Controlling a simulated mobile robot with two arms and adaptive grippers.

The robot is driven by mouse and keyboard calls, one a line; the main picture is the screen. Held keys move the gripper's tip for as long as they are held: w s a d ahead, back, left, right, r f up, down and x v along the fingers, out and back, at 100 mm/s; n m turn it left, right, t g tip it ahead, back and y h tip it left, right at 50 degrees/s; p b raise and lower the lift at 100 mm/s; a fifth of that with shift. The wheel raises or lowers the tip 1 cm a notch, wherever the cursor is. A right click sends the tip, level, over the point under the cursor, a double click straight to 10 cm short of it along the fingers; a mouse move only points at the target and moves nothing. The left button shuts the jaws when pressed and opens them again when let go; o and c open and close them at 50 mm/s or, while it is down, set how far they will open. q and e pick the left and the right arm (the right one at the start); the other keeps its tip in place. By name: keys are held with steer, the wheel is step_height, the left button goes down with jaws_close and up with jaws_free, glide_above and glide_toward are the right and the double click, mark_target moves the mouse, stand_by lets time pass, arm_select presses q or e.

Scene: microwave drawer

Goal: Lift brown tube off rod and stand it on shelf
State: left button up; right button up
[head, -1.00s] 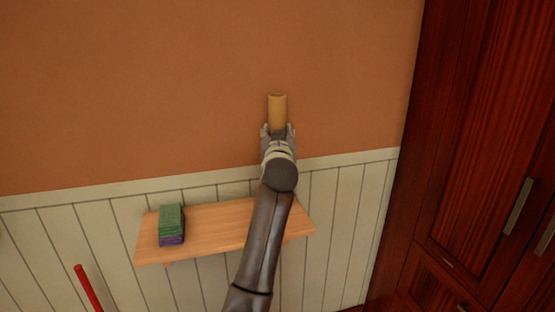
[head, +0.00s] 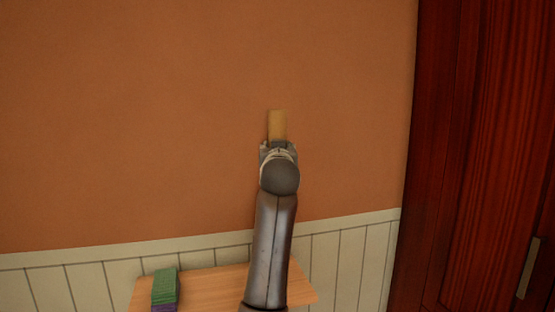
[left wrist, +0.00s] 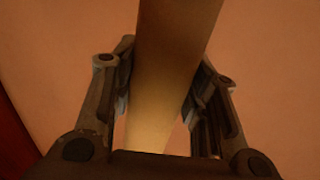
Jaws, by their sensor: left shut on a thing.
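The brown tube (head: 278,124) is in my left gripper (head: 278,148), which is shut on it. In the head view the tube's upper part rises above the gripper in front of the orange wall. The left wrist view shows the tube (left wrist: 168,80) running between both fingers of the gripper (left wrist: 160,92). The tube's lower end is hidden by my gripper and arm in the head view. The wooden shelf (head: 215,283) is lower in the head view, partly covered by my arm. The rod is not clearly seen. My right gripper is not in view.
A green and purple block stack (head: 165,288) stands on the left part of the shelf. A dark red wooden cabinet (head: 470,150) stands at the right. White panelling (head: 345,265) lines the lower wall.

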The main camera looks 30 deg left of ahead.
arm_select(q)
steer(key=shift+f+b, duration=0.3)
steer(key=shift+f, duration=0.5)
steer(key=shift+f, duration=0.1)
